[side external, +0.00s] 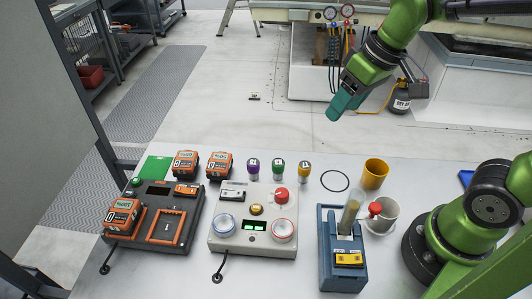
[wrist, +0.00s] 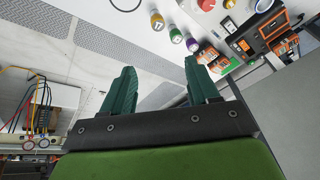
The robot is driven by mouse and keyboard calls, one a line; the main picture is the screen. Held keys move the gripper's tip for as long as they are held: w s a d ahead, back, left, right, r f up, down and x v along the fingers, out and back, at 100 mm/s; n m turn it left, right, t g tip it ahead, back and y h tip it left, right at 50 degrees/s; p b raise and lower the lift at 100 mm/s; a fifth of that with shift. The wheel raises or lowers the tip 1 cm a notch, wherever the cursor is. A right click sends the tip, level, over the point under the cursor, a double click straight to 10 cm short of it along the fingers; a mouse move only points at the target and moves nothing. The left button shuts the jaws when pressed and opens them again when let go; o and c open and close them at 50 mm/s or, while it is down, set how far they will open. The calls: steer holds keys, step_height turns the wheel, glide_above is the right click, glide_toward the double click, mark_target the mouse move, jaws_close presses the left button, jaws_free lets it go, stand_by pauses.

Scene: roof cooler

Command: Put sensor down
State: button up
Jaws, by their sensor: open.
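My gripper (side external: 340,106) is raised beyond the far edge of the table, over the floor. In the wrist view its two green fingers (wrist: 160,85) are apart with nothing between them. I cannot tell for sure which thing is the sensor. A blue stand (side external: 328,262) at the table's front right holds an upright tube (side external: 350,210) and a yellow block (side external: 348,259). A grey panel box (side external: 229,239) with a red knob, a green display and a small white-and-black unit (side external: 233,192) on top stands left of it.
A dark charger case (side external: 158,233) with orange packs (side external: 121,217) stands at the left. Purple (side external: 253,169), green (side external: 278,169) and yellow (side external: 304,172) capped vials, a black ring (side external: 335,181), a yellow cup (side external: 375,173) and a white mug (side external: 387,216) are on the table (side external: 325,158).

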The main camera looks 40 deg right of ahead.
steer(key=s+m+t, duration=0.1)
steer(key=s+d+r+m+t, duration=0.1)
steer(key=s, duration=0.1)
steer(key=s+m+t, duration=0.1)
steer(key=m, duration=0.1)
steer(key=shift+s+d+r+y, duration=0.15)
steer(key=shift+d+r+y, duration=0.1)
steer(key=shift+r+y, duration=0.1)
steer(key=shift+o, duration=0.4)
steer(key=shift+s+d+m+t, duration=0.1)
steer(key=shift+s+m+t, duration=0.2)
steer(key=shift+s+m, duration=0.1)
steer(key=shift+w, duration=0.1)
